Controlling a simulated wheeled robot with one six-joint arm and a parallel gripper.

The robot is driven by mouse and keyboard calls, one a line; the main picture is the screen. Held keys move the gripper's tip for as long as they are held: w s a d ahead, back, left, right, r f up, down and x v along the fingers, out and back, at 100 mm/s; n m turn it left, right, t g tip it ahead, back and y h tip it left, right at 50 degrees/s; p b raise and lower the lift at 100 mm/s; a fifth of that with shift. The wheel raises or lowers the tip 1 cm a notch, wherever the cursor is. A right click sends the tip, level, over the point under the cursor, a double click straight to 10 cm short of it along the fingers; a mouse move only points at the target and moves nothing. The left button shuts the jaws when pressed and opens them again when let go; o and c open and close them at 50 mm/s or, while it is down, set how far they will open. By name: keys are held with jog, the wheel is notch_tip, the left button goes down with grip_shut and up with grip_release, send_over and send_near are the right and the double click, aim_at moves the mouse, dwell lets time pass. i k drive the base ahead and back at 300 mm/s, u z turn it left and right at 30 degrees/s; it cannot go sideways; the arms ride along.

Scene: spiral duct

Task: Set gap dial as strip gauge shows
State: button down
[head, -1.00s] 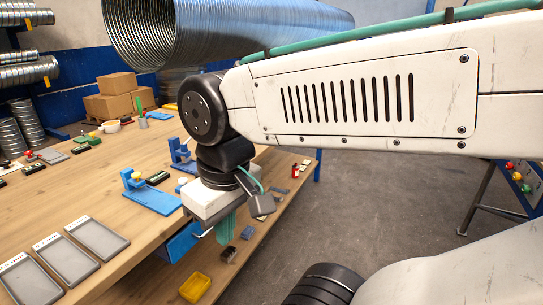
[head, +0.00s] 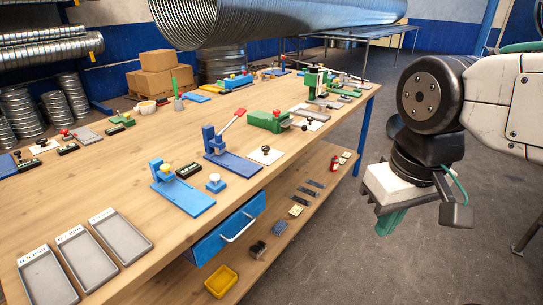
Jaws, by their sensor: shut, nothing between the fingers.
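No label shows which thing is the gap dial or the strip gauge. A blue stand with a yellow knob (head: 166,170) is on the bench. A small black display block (head: 188,170) stands beside it, its reading too small to make out. A round white knob on a blue base (head: 215,183) sits to the right. Behind is a blue lever device with a red handle (head: 222,143), and further right a green device (head: 268,121). My gripper (head: 389,222), with teal fingers, is shut and empty. It hangs over the floor right of the bench, apart from everything.
Three grey trays (head: 120,236) with thickness labels lie at the bench's near left. A blue drawer (head: 228,230) is under the bench edge, with a yellow bin (head: 221,281) on the lower shelf. A large spiral duct (head: 280,22) hangs above.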

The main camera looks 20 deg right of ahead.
aim_at(266, 148)
jog(key=u, duration=1.45)
jog(key=i, duration=0.9)
jog(key=z, duration=1.85)
